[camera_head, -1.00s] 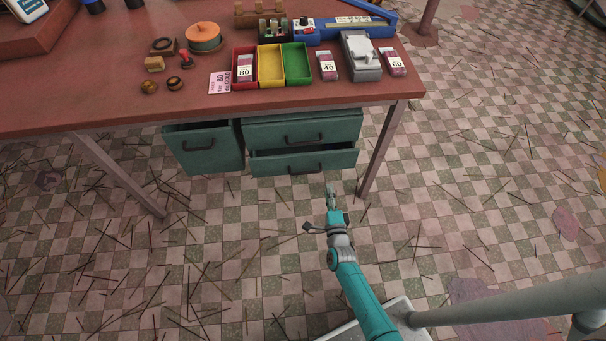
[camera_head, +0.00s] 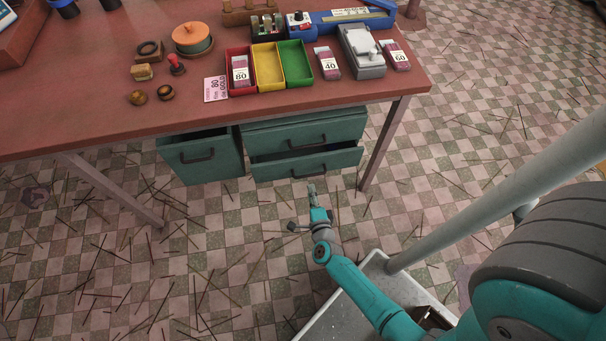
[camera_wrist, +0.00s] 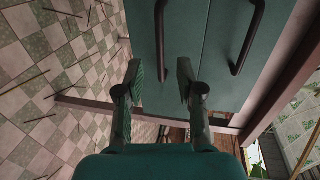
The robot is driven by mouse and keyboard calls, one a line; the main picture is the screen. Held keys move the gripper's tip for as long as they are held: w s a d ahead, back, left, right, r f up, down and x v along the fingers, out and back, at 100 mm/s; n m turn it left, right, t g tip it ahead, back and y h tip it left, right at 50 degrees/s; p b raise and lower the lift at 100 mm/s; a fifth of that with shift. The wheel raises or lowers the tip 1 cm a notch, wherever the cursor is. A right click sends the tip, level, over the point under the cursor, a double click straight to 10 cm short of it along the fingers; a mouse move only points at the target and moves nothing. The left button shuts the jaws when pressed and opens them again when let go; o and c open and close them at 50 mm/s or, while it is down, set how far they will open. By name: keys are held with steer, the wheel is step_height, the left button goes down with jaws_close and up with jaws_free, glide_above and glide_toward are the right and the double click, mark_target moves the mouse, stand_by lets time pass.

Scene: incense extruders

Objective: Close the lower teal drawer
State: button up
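The lower teal drawer (camera_head: 290,167) is in the right-hand unit under the table and stands pulled out a little, with a dark gap above its front. Its dark handle (camera_head: 308,172) faces me. My gripper (camera_head: 311,190) is just in front of and below this drawer, near its handle. In the wrist view the drawer front (camera_wrist: 143,25) fills the upper middle, with its handle (camera_wrist: 161,45) ahead of my gripper (camera_wrist: 160,78). The two fingers are apart with nothing between them. I cannot tell whether the fingertips touch the drawer front.
The upper teal drawer (camera_head: 275,138) sits above it. A left teal drawer (camera_head: 195,160) is also open. A table leg (camera_head: 385,140) stands to the right. The red-brown tabletop (camera_head: 80,100) overhangs the drawers. Thin sticks litter the tiled floor (camera_head: 220,260).

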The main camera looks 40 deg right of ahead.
mark_target(308, 175)
steer(key=x, duration=0.8)
steer(key=shift+w+d+f, duration=0.15)
steer(key=shift+w+d, duration=0.05)
jaws_close()
